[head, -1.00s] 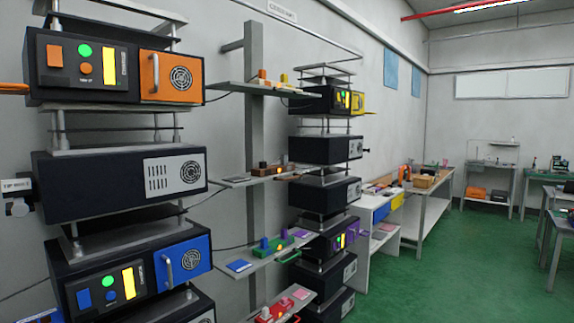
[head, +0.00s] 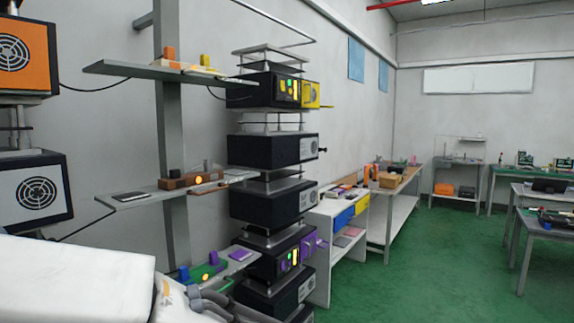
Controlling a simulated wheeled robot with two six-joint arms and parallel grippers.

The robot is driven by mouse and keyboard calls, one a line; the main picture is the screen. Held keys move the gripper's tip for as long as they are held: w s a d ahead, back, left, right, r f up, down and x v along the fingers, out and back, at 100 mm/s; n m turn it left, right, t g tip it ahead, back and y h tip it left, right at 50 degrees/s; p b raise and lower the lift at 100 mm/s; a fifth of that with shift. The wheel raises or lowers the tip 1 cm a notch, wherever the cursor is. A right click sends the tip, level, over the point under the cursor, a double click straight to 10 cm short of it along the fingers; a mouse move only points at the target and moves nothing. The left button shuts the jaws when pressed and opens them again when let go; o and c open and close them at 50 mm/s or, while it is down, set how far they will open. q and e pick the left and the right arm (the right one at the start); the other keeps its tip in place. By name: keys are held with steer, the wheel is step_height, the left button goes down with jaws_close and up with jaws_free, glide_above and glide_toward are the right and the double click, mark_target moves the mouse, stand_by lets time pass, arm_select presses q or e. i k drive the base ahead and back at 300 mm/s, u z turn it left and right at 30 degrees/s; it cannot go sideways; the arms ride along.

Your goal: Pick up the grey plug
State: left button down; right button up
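No grey plug can be made out with certainty. My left arm comes in white from the lower left. Its dark grey gripper (head: 212,302) is at the bottom edge, in front of the lowest visible shelf and below the middle shelf. Its fingertips are not clear, and no held object shows. My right gripper is out of view.
The upper shelf (head: 110,68) carries orange and yellow pieces. The lower shelf holds a green fixture (head: 204,271) with blue and purple blocks. A stack of black boxes (head: 270,149) stands right of the shelves. Green floor (head: 430,270) is open at the right.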

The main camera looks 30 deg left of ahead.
mark_target(208, 167)
steer(key=z, duration=0.1)
steer(key=i, duration=1.35)
steer(key=u, duration=0.8)
steer(key=i, duration=0.9)
steer(key=u, duration=0.85)
